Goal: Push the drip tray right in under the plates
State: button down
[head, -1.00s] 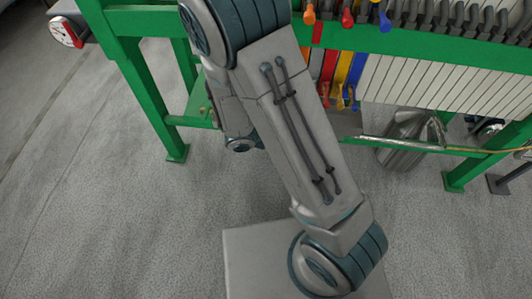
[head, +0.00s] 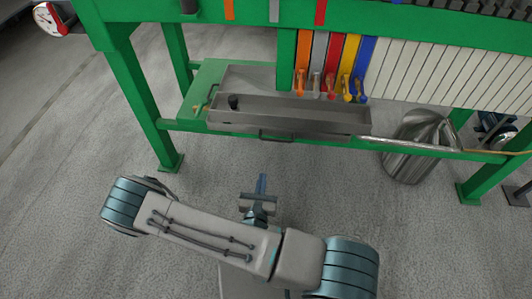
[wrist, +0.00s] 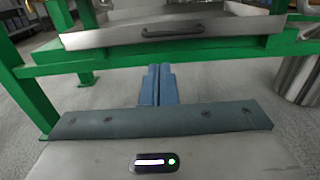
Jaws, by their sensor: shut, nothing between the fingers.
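The drip tray (head: 290,127) is a long, shallow grey metal tray on the green frame. Its front part sticks out in front of the hanging plates (head: 440,75), and its back right part is hidden behind the coloured plates. A dark handle (wrist: 172,31) is on its front wall in the wrist view. My gripper (head: 262,180) is shut and empty, in front of the tray and apart from it. In the wrist view, my gripper's two blue fingers (wrist: 157,72) lie together, pointing toward the tray front just below the handle.
A green rail (wrist: 110,62) runs below the tray, with a green leg (head: 150,110) at left. A shiny metal bucket (head: 410,150) stands at right, near a pale bar. A small dark knob (head: 233,102) shows at the tray's left. The floor in front is clear.

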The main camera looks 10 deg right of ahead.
jog(key=b+x, duration=0.4)
jog(key=x, duration=1)
jog(key=shift+b, duration=0.3)
